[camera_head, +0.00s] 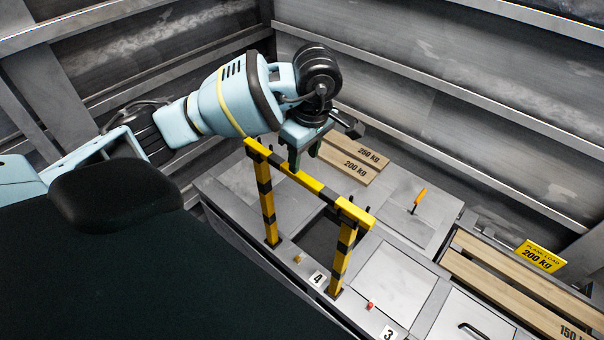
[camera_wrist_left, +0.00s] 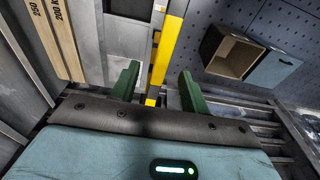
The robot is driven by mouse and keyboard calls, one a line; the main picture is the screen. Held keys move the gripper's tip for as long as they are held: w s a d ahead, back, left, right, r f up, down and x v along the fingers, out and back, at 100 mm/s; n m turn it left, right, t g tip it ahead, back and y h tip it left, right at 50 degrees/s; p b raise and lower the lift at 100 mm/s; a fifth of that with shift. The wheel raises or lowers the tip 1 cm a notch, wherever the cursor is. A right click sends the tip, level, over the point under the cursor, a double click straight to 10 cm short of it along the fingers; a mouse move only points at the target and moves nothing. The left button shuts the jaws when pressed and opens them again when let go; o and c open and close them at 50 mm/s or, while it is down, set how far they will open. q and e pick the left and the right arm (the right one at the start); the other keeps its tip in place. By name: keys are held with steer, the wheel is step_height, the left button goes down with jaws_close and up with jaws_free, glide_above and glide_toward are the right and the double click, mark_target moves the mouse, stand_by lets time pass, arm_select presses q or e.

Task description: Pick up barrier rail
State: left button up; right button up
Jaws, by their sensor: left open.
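The barrier rail (camera_head: 312,184) is a yellow and black striped frame with a top bar and two legs. It stands upright on the grey deck beside a dark square opening. My left gripper (camera_head: 305,150) is above and just behind the top bar in the head view. In the left wrist view its two green fingers (camera_wrist_left: 157,85) are apart, and the striped rail (camera_wrist_left: 165,50) shows between them. I cannot tell whether the fingers touch it. My right gripper is not in view.
Planks marked 250 kg and 200 kg (camera_head: 350,160) lie behind the rail. More planks (camera_head: 510,285) lie at right by a yellow plank load sign (camera_head: 540,255). An orange handle (camera_head: 418,198) sticks up from a deck panel. An open box (camera_wrist_left: 232,57) shows in the wrist view. Metal walls enclose the back.

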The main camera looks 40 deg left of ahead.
mark_target(302, 175)
arm_select(q)
steer(key=f, duration=0.5)
steer(key=shift+s+a, duration=0.15)
steer(key=shift+s, duration=0.05)
steer(key=shift+c, duration=0.2)
steer(key=shift+r, duration=0.1)
jaws_close()
